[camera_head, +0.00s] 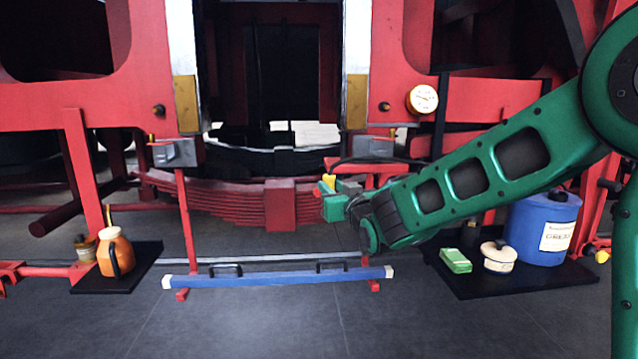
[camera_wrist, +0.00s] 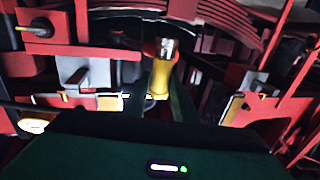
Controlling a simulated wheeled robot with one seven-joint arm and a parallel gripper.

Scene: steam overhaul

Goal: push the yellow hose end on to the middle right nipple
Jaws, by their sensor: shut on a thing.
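My gripper (camera_head: 332,200) is in front of the leaf spring at the middle of the head view, shut on the yellow hose end (camera_head: 328,182). In the wrist view the yellow hose end (camera_wrist: 159,80) stands between the two fingers of my gripper (camera_wrist: 160,98). A red collar and a bright metal tip show at its far end. I cannot tell whether that tip belongs to the hose end or is a nipple meeting it. The middle right nipple cannot be clearly made out in either view. A dark hose curves right from near the gripper in the head view.
The red leaf spring (camera_head: 225,205) lies behind and left of my gripper. Grey boxes (camera_head: 374,148) sit on red posts. A blue bar (camera_head: 280,278) lies low in front. A blue drum (camera_head: 543,228) stands on a black mat at right, an orange jug (camera_head: 115,252) at left.

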